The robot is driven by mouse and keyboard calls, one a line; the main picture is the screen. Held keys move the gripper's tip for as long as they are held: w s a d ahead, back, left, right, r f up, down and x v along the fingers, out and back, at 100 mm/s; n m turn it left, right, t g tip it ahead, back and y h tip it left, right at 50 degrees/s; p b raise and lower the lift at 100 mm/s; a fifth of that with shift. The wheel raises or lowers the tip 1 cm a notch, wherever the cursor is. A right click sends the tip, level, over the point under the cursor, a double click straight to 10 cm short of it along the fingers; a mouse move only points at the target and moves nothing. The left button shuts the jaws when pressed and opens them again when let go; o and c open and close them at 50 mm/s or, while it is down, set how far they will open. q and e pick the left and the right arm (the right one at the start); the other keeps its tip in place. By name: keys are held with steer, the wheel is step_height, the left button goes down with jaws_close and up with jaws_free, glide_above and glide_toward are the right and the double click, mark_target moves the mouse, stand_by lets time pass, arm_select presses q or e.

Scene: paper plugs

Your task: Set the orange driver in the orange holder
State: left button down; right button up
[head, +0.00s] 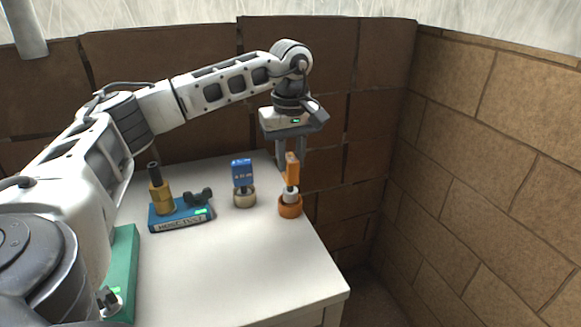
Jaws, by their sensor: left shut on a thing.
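The orange driver (292,170) stands upright at the back right of the white table. My left gripper (292,160) reaches down from above and is shut on its upper part. The orange holder (290,208) is a short round cup on the table directly below the driver. A pale grey part shows between the orange handle and the holder's rim. The driver's lower end is hidden, and I cannot tell how deep it sits in the holder. My right gripper is not in view.
A blue driver (242,172) stands in a beige holder (245,200) just left. A blue labelled block (182,222) carries a brass fitting (160,194) and a dark knob (198,196). A green box (124,268) is at the left. The table (240,265) is clear in front.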

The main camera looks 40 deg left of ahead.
arm_select(q)
steer(key=shift+f, duration=1.45)
steer(key=shift+f, duration=0.2)
steer(key=c, duration=1.2)
jaws_free()
steer(key=shift+o, duration=0.2)
step_height(320, 180, up, 12)
steer(key=shift+s+r, duration=0.1)
steer(key=shift+r, duration=0.1)
